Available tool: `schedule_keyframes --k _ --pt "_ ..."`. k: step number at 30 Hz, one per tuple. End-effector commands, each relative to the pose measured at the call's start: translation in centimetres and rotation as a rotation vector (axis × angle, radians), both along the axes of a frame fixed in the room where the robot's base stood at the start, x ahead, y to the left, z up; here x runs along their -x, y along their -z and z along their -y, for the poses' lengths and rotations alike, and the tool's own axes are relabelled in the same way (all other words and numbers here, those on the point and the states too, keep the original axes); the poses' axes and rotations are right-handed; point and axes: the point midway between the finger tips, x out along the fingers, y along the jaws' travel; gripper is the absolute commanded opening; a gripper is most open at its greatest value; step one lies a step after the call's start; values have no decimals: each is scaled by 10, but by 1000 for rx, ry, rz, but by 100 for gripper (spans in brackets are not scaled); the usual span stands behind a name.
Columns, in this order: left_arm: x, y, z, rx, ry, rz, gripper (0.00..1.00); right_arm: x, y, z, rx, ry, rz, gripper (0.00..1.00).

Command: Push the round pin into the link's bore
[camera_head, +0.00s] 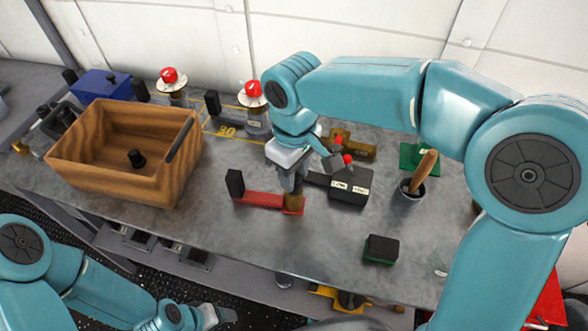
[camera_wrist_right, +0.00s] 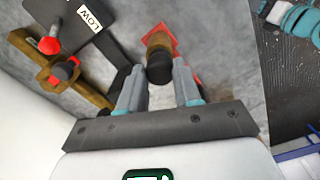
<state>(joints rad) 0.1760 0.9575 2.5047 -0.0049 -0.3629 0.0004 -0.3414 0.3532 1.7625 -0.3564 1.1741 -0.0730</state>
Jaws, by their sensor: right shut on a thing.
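The red link (camera_head: 262,199) lies flat on the grey bench, with a black upright block at its left end. The round pin (camera_head: 293,200) is brown and stands upright at the link's right end. In the right wrist view the pin's black head (camera_wrist_right: 159,73) is between the fingertips, with the red link (camera_wrist_right: 168,38) behind it. My right gripper (camera_head: 292,187) points down and is shut on the pin. The bore is hidden, and I cannot tell how deep the pin is. My left gripper (camera_head: 217,316) is low at the front left, away from the link; its jaws are unclear.
A black box (camera_head: 350,188) with a red-knobbed lever stands just right of the right gripper. A wooden crate (camera_head: 180,170) is at the left. A grey cup (camera_head: 407,199) with a wooden handle and a dark green-edged block (camera_head: 380,249) are at the right. Bench front is mostly clear.

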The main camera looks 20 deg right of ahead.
Motion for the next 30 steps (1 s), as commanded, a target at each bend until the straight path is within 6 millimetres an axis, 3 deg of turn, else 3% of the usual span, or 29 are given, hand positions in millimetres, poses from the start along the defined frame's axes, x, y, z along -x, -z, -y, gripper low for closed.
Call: schedule_keyframes --k 4,5,7,8,16,20,30 --pt "0 3 0 0 0 0 66 0 4 0 0 0 0 1" --pt "0 3 0 0 0 0 66 0 4 0 0 0 0 36" --pt "0 2 0 0 0 0 66 0 3 0 0 0 0 59" --pt "0 2 0 0 0 0 66 0 3 0 0 0 0 63" --pt "0 2 0 0 0 0 66 0 2 0 0 0 0 63" --pt "0 0 0 0 0 0 66 -1 -8 0 -1 0 3 63" --pt "0 -12 0 0 0 0 66 -1 -94 -1 -2 0 5 63"
